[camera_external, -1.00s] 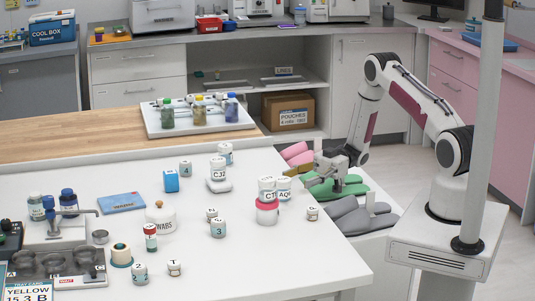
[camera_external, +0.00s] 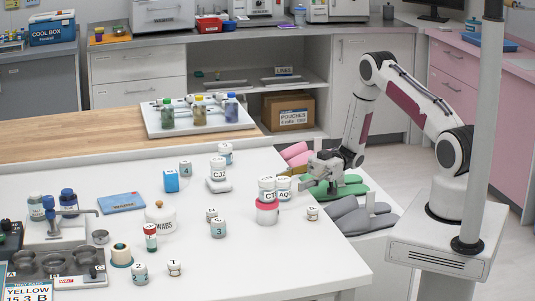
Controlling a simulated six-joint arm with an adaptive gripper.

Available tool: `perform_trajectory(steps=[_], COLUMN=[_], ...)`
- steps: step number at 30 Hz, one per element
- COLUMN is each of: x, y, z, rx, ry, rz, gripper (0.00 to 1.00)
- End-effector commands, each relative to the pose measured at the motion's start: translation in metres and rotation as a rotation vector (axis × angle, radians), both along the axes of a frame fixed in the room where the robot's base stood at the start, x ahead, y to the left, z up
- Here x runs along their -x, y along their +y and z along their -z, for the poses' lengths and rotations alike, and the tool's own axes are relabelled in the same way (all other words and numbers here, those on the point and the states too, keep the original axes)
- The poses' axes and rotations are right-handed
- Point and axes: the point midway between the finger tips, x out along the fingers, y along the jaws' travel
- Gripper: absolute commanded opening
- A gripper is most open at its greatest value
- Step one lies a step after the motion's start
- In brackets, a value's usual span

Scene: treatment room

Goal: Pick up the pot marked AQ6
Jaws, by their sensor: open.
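The pot marked AQ (camera_external: 285,186) is white and stands near the right edge of the white table. Its third character is hard to read. A white pot marked CT (camera_external: 267,190) is just left of it and partly overlaps it in view. My gripper (camera_external: 312,174) is to the right of the AQ pot, near the table edge, with its fingers pointing left towards the pot. It is open and appears empty. A gap to the pot seems to remain, but the exact distance is hard to tell.
A pink-banded pot (camera_external: 267,211) is under the CT pot. A small white pot (camera_external: 313,213) stands near the right edge. A CJ2 pot (camera_external: 218,175) and several numbered pots stand further left. Coloured padded shapes (camera_external: 350,187) lie beyond the table edge. The front right tabletop is clear.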

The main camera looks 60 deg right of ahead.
Motion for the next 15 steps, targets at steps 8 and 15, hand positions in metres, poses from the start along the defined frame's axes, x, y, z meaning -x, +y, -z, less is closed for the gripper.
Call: perform_trajectory(steps=[8, 15], x=[-0.002, -0.007], y=[0.013, 0.039], z=[-0.003, -0.007], rx=[-0.001, 0.000], ry=[0.000, 0.000], rz=[-0.002, -0.002], gripper=[0.51, 0.51])
